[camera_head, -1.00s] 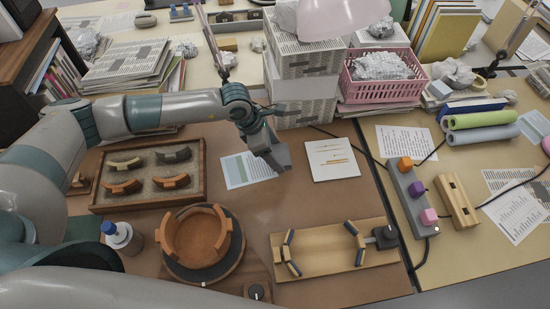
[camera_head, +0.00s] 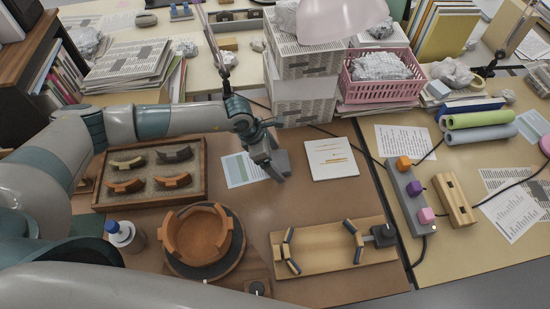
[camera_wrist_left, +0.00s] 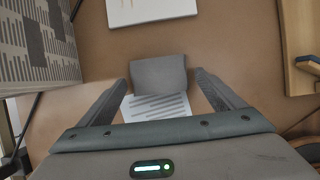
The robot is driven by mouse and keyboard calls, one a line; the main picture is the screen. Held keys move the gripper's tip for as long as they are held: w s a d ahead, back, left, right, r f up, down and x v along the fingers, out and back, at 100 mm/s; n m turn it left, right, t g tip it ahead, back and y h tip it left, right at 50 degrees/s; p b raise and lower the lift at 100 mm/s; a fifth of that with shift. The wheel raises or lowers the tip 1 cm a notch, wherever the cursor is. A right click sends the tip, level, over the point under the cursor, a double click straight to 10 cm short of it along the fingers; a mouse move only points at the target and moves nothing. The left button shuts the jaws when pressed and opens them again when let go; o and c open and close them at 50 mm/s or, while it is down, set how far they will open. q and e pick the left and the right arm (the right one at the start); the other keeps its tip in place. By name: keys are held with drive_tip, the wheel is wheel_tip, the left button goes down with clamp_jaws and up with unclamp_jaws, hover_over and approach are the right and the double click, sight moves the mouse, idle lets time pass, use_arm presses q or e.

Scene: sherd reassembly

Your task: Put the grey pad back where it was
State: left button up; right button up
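The grey pad (camera_head: 284,161) is a small plain piece on the brown table, at the right edge of a printed sheet (camera_head: 239,170) in the head view. In the left wrist view the pad (camera_wrist_left: 158,75) shows just ahead of and between the fingertips. My left gripper (camera_head: 272,172) is low beside the pad. Its fingers (camera_wrist_left: 161,82) are spread, with a small gap visible on each side of the pad. The gripper partly hides the pad in the head view. My right gripper is not in view.
A white notepad (camera_head: 331,159) lies right of the pad, and paper-wrapped boxes (camera_head: 303,98) stand behind it. A sherd tray (camera_head: 198,192) is to the left. A round bowl (camera_head: 203,236) and wooden fixture (camera_head: 320,256) stand in front. Bare table lies between.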

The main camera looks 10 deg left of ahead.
use_arm(q)
drive_tip(key=shift+r, duration=0.15)
drive_tip(key=shift+r, duration=0.1)
drive_tip(key=b+v, duration=0.3)
drive_tip(key=v, duration=0.9)
idle(0.5)
